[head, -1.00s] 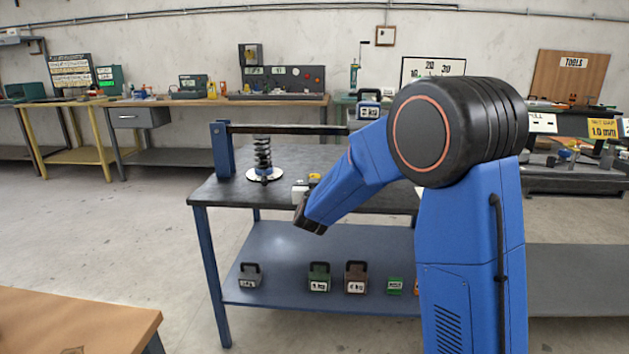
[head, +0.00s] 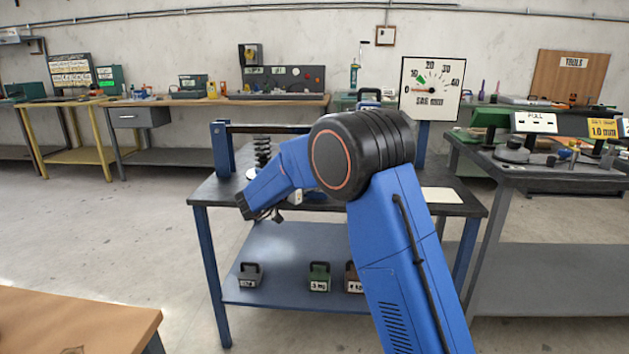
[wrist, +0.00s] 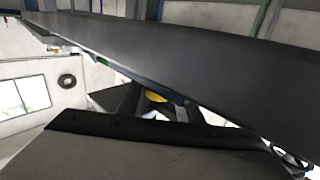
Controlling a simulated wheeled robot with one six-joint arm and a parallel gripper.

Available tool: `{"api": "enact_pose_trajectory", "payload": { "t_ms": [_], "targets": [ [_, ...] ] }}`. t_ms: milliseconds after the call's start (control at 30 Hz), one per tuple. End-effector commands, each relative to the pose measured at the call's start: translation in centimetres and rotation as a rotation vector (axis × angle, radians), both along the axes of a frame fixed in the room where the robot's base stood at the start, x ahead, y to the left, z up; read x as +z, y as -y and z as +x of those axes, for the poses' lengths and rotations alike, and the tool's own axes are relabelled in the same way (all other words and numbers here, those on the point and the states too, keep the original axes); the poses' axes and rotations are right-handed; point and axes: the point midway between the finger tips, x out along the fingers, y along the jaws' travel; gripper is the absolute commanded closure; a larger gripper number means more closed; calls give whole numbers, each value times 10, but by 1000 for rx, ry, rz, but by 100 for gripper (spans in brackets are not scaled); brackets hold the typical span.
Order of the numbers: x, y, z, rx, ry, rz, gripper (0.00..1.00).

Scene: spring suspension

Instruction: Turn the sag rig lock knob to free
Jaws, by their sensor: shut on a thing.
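The sag rig stands on the dark-topped blue table (head: 455,207). It has a blue post (head: 222,148), a dark lever bar (head: 270,129) and a black coil spring (head: 262,152). My blue arm reaches over the table and hides the middle of the rig. In the wrist view, the dark fingers of my gripper (wrist: 168,108) fill much of the picture. A small yellow part (wrist: 155,97) shows between them, probably on the lock knob. The gripper is closed on what seems to be this knob; its setting cannot be read. A white block (head: 296,197) shows beside my wrist.
The sag gauge (head: 432,88) stands at the table's back right, its needle seemingly near 0. Labelled weights (head: 319,277) sit on the lower shelf (head: 270,245). Another bench (head: 540,180) with tools stands right. A wooden tabletop (head: 75,320) is at front left.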

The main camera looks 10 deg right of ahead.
Motion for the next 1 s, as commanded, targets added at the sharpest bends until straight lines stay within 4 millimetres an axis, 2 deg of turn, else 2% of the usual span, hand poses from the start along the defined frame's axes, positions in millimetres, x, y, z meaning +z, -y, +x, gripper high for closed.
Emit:
{"api": "enact_pose_trajectory", "payload": {
  "t_ms": [400, 867, 900, 967, 1000],
  "targets": [
    [1, 0, 0, -152, 3, -1, 90],
    [2, 1, 1, -164, 4, 0, 90],
    [2, 1, 1, -164, 4, -1, 63],
    [2, 1, 1, -164, 4, -1, 49],
    [2, 1, 1, -164, 4, 0, 49]
  ]
}}
